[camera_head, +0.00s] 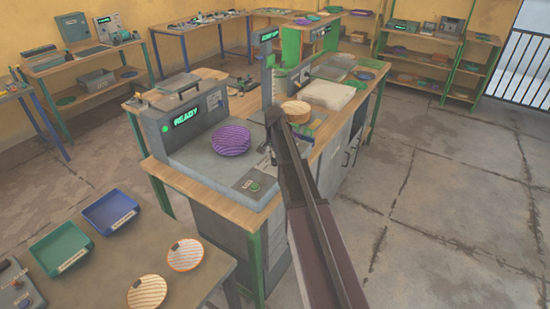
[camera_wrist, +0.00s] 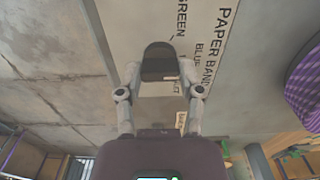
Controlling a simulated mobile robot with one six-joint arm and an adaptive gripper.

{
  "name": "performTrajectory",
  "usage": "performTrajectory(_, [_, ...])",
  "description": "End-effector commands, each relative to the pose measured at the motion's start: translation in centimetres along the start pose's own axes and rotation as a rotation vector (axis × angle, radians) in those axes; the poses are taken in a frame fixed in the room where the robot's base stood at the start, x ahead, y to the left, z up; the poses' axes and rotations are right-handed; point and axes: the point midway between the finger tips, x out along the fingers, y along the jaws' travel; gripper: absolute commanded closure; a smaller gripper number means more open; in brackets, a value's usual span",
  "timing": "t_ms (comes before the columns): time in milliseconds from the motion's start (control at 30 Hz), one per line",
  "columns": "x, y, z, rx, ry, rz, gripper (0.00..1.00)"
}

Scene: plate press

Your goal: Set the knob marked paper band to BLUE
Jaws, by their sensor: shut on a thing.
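The knob (camera_wrist: 160,52) is dark with a rounded end. It sits on a pale panel (camera_wrist: 222,70) in the wrist view. The panel carries the printed words PAPER BAND, GREEN and BLUE beside the knob; another word is partly covered by my gripper. My gripper (camera_wrist: 160,72) has its two grey fingers at either side of the knob and is shut on it. I cannot tell which word the knob points to. In the head view my dark arm reaches to the grey press (camera_head: 205,165) and hides the knob.
A purple woven plate (camera_head: 231,140) lies on the press, beside a lit READY display (camera_head: 187,115). A blue tray (camera_head: 110,212), a green tray (camera_head: 60,248) and two striped plates (camera_head: 185,254) are on the front table. The floor at right is clear.

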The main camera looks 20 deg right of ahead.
Motion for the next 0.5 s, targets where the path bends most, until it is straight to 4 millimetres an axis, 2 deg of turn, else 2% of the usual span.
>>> performTrajectory(467, [0.04,0.12,0.13,0.022,-0.003,0.002,0.99])
performTrajectory(500, [0.04,0.12,0.13,0.021,-0.003,0.002,0.46])
